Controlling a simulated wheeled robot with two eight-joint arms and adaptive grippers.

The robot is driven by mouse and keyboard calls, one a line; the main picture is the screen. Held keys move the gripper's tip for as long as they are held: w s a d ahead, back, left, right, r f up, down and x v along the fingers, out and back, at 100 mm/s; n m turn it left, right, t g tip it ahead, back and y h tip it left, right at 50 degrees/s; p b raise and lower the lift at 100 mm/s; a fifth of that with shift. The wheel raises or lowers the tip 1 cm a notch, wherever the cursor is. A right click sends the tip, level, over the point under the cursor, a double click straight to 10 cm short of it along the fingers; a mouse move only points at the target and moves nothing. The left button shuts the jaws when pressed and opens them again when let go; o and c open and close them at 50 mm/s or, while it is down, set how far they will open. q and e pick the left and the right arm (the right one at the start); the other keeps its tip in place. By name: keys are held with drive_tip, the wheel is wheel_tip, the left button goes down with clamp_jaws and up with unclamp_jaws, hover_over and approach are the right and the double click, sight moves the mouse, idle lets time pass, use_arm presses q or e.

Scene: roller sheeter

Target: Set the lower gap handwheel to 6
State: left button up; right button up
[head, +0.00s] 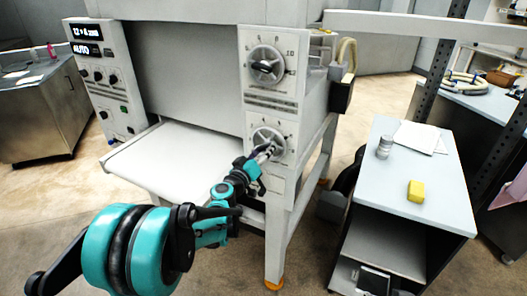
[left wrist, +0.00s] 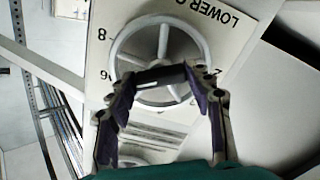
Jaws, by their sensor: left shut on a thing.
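The lower gap handwheel (head: 268,138) is a light grey spoked wheel on the lower front panel of the machine. In the left wrist view the handwheel (left wrist: 185,45) shows upside down under the "LOWER G..." label, with numbers such as 8 and 6 around it. The pointer reading is unclear. My right gripper is not in view.
The upper handwheel (head: 264,66) is above on the same machine. A control panel (head: 104,80) is at its left, and a flat table (head: 180,158) juts out below. A cart (head: 410,170) with a yellow block (head: 416,191) stands at the right.

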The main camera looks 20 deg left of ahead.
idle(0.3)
use_arm(q)
drive_tip(key=o, duration=1.1)
drive_tip(key=shift+o, duration=0.2)
drive_tip(key=s+a, duration=0.2)
drive_tip(key=s, duration=0.9)
drive_tip(key=shift+s, duration=0.4)
drive_tip(key=shift+a, duration=0.1)
